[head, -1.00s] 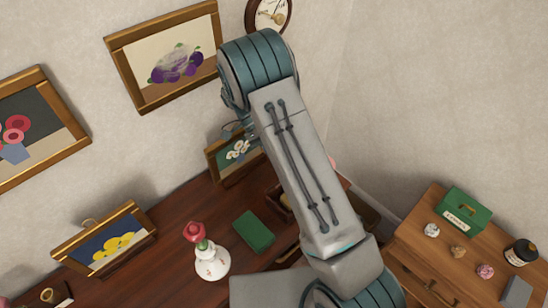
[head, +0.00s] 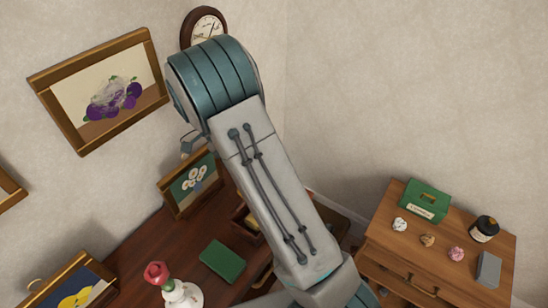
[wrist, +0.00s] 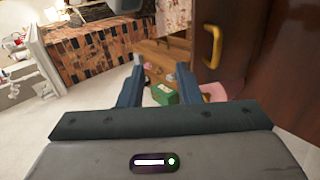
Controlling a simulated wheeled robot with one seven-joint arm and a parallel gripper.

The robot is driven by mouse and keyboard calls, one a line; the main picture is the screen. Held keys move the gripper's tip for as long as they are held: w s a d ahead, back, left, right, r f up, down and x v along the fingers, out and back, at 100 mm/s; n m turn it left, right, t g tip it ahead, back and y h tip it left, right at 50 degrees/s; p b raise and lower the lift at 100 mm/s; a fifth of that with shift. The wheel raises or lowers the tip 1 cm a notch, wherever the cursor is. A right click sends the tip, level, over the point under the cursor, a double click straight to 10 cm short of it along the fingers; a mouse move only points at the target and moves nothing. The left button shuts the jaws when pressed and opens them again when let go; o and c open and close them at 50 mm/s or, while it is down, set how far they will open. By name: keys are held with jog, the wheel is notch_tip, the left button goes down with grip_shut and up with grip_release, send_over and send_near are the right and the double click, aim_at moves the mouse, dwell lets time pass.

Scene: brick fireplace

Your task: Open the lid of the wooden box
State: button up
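A small brown wooden box (head: 241,224) sits on the dark wooden desk (head: 150,235) in the head view, partly hidden behind my arm. Something yellowish shows at its edge. I cannot tell how its lid stands. I cannot make out this box in the wrist view. My gripper (wrist: 160,72) is open in the wrist view, its two dark fingers apart with nothing held between them. In the head view my arm covers most of the gripper, so its distance from the box is unclear.
A wooden chest (head: 430,262) at right bears a green box (head: 424,201) and small items. A brass handle (wrist: 212,46) is on dark wood beside the gripper.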

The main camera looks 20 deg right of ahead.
jog(key=s+d+r+b, duration=0.1)
jog(key=s+d+r, duration=0.2)
jog(key=d, duration=0.4)
jog(key=shift+d+r, duration=0.2)
jog(key=shift+r, duration=0.7)
